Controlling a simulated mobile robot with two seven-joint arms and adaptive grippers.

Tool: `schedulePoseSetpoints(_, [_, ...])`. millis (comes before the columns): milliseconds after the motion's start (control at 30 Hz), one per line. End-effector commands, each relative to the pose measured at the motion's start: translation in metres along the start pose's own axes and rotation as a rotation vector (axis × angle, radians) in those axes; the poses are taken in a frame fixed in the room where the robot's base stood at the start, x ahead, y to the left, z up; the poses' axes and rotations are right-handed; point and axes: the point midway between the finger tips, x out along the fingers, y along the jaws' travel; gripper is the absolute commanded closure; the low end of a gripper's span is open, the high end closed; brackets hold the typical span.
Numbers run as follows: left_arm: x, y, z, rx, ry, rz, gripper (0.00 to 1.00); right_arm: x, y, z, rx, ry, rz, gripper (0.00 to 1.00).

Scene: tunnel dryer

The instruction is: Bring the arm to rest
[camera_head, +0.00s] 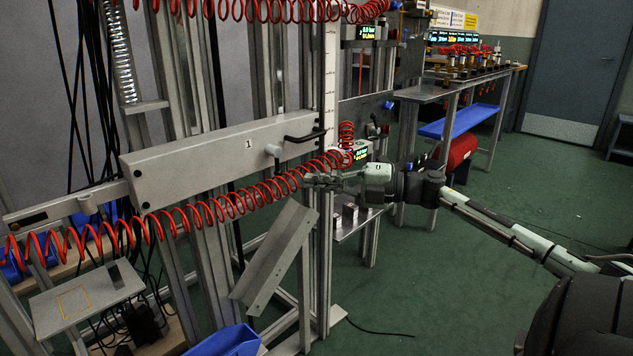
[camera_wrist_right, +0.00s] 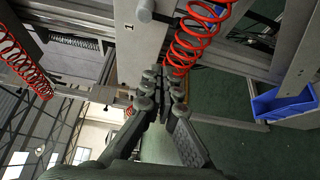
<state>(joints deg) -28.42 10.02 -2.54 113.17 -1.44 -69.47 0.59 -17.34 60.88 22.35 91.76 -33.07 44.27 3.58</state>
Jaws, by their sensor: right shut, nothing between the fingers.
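My right arm (camera_head: 510,232) reaches in from the right side of the head view. My right gripper (camera_head: 312,180) is at its end, beside the red coiled hose and below the grey beam marked 1. In the right wrist view the fingers of my right gripper (camera_wrist_right: 165,78) are together, with nothing held between them. The grey beam (camera_head: 225,160) lies just beyond the fingertips; it also shows in the wrist view (camera_wrist_right: 140,45). I cannot tell whether the fingertips touch the hose. My left gripper is not in view.
Red coiled hose (camera_head: 200,212) hangs along the frame near my gripper. A black handle (camera_head: 304,136) sticks out from the beam. A slanted metal chute (camera_head: 275,258) and a blue bin (camera_head: 228,342) stand below. Green floor (camera_head: 420,290) is open under my arm.

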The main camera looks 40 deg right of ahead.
Motion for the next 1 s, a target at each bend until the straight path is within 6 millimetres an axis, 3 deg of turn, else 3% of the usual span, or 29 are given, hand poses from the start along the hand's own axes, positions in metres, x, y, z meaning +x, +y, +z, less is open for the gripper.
schedulePoseSetpoints(533, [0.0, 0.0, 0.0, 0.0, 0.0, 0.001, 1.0, 0.0, -0.001, 0.0, 0.003, -0.003, 0.002, 1.0])
schedulePoseSetpoints(667, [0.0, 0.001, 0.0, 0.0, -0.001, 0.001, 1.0, 0.003, -0.017, 0.004, 0.067, -0.078, 0.031, 1.0])
schedulePoseSetpoints(767, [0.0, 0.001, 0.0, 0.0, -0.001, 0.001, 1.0, 0.004, -0.052, 0.013, 0.2, -0.236, 0.074, 1.0])
schedulePoseSetpoints(833, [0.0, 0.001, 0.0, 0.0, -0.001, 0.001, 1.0, 0.001, -0.09, 0.017, 0.333, -0.388, 0.096, 1.0])
schedulePoseSetpoints(933, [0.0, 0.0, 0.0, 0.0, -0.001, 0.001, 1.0, -0.01, -0.158, 0.01, 0.55, -0.624, 0.089, 1.0])
schedulePoseSetpoints(1000, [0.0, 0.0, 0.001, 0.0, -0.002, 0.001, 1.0, -0.02, -0.206, -0.005, 0.693, -0.771, 0.056, 1.0])
